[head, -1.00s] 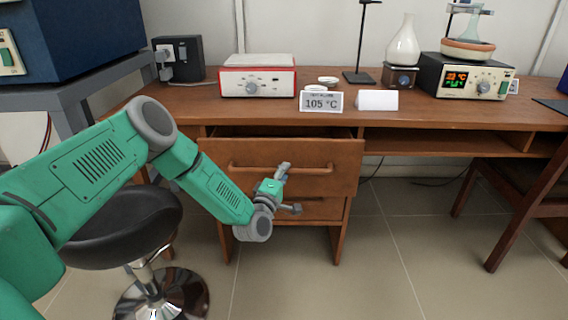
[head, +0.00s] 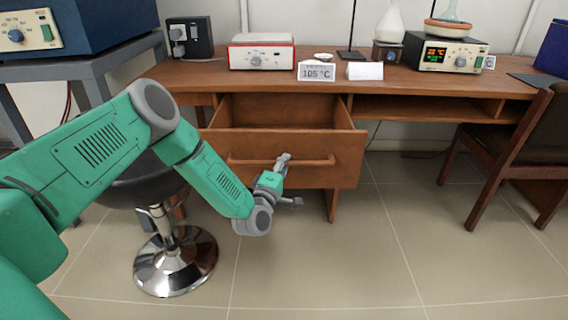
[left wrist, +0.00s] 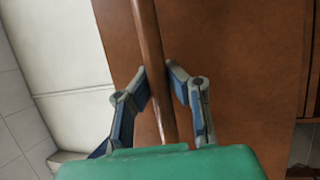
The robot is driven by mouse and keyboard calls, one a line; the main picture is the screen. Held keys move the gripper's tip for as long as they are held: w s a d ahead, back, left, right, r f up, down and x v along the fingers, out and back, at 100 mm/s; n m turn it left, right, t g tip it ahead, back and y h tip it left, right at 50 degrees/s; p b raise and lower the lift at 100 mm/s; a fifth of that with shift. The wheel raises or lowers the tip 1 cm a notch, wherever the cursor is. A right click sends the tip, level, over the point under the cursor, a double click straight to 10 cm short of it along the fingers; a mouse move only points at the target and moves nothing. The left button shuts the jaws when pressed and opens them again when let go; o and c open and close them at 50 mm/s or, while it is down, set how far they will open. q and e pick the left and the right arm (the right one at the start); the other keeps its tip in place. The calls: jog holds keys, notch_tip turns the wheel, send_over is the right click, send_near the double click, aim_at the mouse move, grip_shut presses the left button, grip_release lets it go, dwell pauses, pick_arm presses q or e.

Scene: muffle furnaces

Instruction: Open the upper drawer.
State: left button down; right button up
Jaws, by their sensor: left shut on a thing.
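The upper drawer (head: 345,150) of the wooden desk is pulled out toward me, and its empty-looking inside shows above the front panel. Its long wooden handle (head: 240,161) runs across the front. My right gripper is in neither view.
A black stool (head: 175,262) stands beneath my left arm. A wooden chair (head: 505,150) is at the right. The floor before the drawer is clear.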

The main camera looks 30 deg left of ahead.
pick_arm(q)
jog(key=shift+s+d+f, duration=0.3)
jog(key=shift+d, duration=0.3)
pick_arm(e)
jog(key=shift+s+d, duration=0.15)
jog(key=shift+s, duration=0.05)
pick_arm(q)
jog(key=c, duration=1.8)
grip_release()
jog(key=o, duration=0.3)
jog(key=shift+w+f, duration=0.1)
jog(key=shift+w, duration=0.1)
jog(key=shift+r, duration=0.2)
jog(key=shift+s+a, duration=0.1)
jog(key=shift+s, duration=0.05)
jog(key=v, duration=1.1)
jog(key=shift+s, duration=0.3)
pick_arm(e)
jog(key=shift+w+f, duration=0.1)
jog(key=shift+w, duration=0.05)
